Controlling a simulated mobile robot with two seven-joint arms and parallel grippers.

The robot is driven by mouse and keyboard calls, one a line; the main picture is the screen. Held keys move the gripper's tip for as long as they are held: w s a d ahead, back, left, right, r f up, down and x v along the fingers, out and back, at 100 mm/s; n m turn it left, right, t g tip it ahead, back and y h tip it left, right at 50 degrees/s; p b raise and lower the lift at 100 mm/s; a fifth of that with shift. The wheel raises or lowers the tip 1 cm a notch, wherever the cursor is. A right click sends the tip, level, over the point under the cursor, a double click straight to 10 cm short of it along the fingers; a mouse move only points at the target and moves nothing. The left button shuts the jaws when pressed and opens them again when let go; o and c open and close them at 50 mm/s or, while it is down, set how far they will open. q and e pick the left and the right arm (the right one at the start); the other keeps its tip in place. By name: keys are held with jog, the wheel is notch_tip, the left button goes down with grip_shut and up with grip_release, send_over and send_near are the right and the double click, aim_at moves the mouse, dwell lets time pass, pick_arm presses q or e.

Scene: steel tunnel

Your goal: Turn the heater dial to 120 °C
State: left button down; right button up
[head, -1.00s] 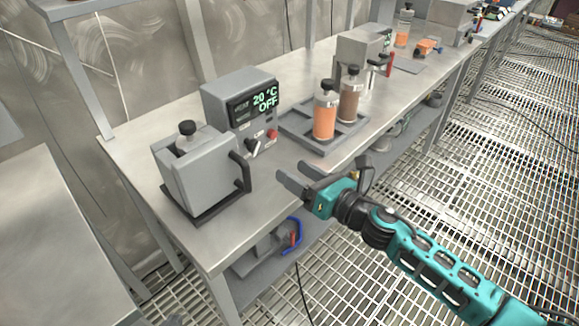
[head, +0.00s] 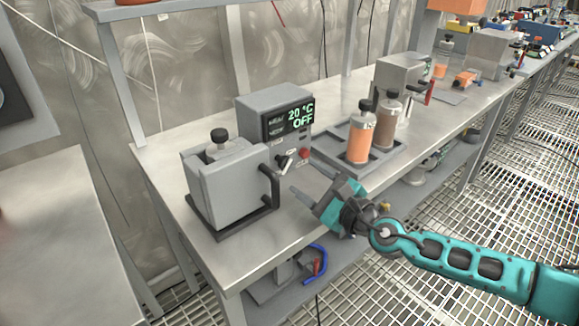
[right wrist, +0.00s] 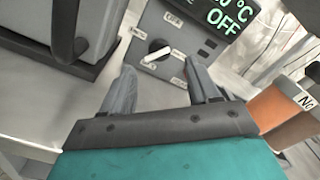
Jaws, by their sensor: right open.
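The heater (head: 275,120) is a grey box on the steel bench, its display reading 20 °C and OFF. Its dial (head: 284,162) is a black knob with a pale pointer, low on the front panel. The dial also shows in the right wrist view (right wrist: 157,49), just beyond and between my fingertips. A red button (head: 304,153) sits to the right of the dial. My right gripper (head: 307,181) is open and empty in front of the panel, fingers pointing at the dial, apart from it. My left gripper is not in view.
A grey block with a black handle (head: 232,185) stands close to the left of the dial. A tray (head: 325,159) to the right holds an orange bottle (head: 359,143) and a brown bottle (head: 386,128). The bench front is clear.

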aim_at(287, 164)
jog(key=b+x, duration=0.1)
jog(key=x, duration=0.5)
jog(key=shift+w+a, duration=0.25)
jog(key=c, duration=1)
jog(key=shift+c, duration=0.2)
